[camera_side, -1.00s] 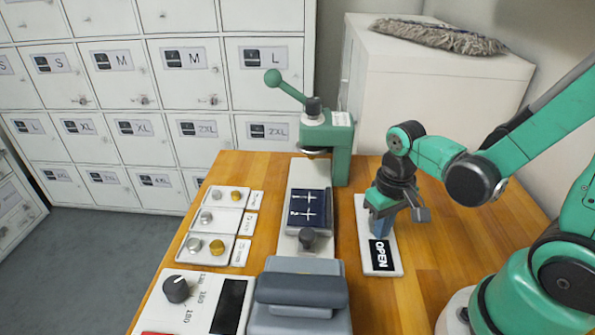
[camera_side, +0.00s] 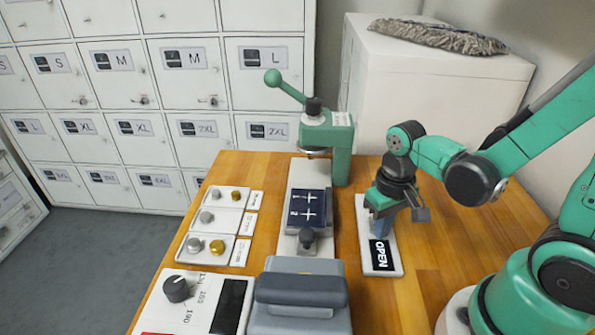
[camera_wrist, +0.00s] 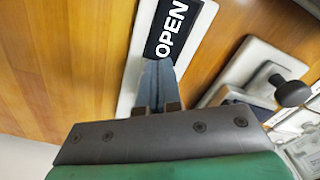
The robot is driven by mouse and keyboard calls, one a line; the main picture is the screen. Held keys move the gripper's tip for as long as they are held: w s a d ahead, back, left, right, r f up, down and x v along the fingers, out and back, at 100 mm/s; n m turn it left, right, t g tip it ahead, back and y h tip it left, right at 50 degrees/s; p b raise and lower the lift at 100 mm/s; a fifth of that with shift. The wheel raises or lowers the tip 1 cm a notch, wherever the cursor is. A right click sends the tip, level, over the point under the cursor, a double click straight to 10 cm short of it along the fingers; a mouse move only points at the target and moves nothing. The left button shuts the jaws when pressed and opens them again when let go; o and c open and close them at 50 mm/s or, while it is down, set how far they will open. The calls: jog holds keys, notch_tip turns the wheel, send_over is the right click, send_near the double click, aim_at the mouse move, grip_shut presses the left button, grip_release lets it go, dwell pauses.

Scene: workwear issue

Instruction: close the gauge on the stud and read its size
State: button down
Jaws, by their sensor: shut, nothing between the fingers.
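A white plate (camera_side: 393,262) lies on the bench with a black display (camera_side: 380,255) that reads OPEN; I take it to be the gauge. My gripper (camera_side: 380,233) points down over the plate, just behind the display. Its blue-grey fingers are shut and empty. In the wrist view the fingertips (camera_wrist: 157,62) lie over the plate at the end of the OPEN display (camera_wrist: 171,30). I cannot tell whether they touch it. No stud shows clearly at the gauge; the fingers hide part of the plate. Silver studs (camera_side: 194,245) and brass studs (camera_side: 217,247) sit in small white trays at the left.
A green lever press (camera_side: 340,150) stands at the back, with a dark blue marked block (camera_side: 308,209) and a black knob (camera_side: 307,240) before it. A grey padded box (camera_side: 300,290) and a dial panel (camera_side: 205,297) fill the front. Bare wood lies right of the plate.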

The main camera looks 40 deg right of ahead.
jog(key=shift+w+d, duration=1.15)
jog(key=shift+w, duration=0.05)
dwell(1.3)
jog(key=shift+s+a, duration=0.4)
jog(key=shift+s, duration=0.05)
jog(key=shift+r, duration=4)
jog(key=w+a+r+n+t, duration=0.3)
jog(key=a+t, duration=0.1)
jog(key=t, duration=0.3)
jog(key=shift+a, duration=0.3)
